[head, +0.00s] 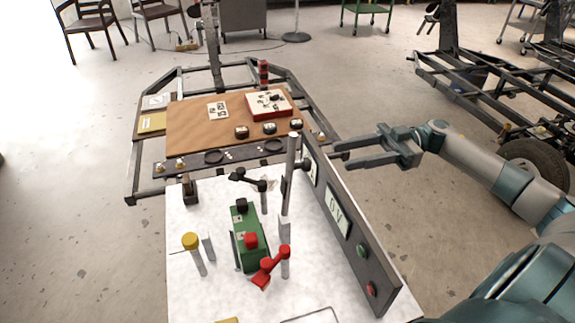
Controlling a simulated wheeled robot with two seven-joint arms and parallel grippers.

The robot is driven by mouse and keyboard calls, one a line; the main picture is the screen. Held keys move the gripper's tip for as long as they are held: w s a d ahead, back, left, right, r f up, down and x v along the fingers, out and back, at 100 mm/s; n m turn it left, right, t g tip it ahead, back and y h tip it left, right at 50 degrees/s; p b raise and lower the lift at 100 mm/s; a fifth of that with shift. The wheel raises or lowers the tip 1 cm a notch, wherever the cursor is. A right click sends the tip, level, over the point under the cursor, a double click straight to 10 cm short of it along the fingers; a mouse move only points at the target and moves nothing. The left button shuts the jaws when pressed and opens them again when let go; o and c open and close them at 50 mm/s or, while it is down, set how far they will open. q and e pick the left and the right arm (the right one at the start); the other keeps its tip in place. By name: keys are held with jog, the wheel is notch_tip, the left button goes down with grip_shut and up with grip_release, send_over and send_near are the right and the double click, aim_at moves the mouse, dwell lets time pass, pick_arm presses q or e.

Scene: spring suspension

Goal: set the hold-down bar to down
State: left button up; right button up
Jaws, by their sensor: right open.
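A white-topped bench (200,295) stands in front of me with a green block-like fixture (247,240) on it. A red crank-like bar (270,268) sits on a short grey post at the fixture's near right. A black arm (248,181) sits on another post behind the fixture. I cannot tell which of these is the hold-down bar, or whether it is down. My right gripper (342,154) is open and empty, right of the upright panel and apart from both bars. My left gripper is out of view.
A dark upright panel (350,225) with a display, green button (361,251) and red button (371,290) edges the bench's right side. A tall grey post (291,165) and a yellow-capped post (191,241) rise from the bench. A brown board (190,120) with small items lies beyond.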

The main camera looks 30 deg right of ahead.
aim_at(300, 165)
jog(key=p+x, duration=0.2)
jog(key=x, duration=1.2)
jog(key=shift+w+r, duration=0.1)
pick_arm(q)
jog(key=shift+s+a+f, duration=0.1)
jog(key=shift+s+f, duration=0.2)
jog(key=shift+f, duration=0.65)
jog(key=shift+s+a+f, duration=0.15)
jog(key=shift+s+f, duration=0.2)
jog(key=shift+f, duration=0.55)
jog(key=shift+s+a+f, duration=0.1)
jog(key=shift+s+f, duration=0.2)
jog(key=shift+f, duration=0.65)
pick_arm(e)
jog(key=shift+w+a, duration=0.15)
jog(key=shift+a, duration=0.4)
pick_arm(q)
jog(key=shift+p, duration=0.3)
pick_arm(e)
grip_shut()
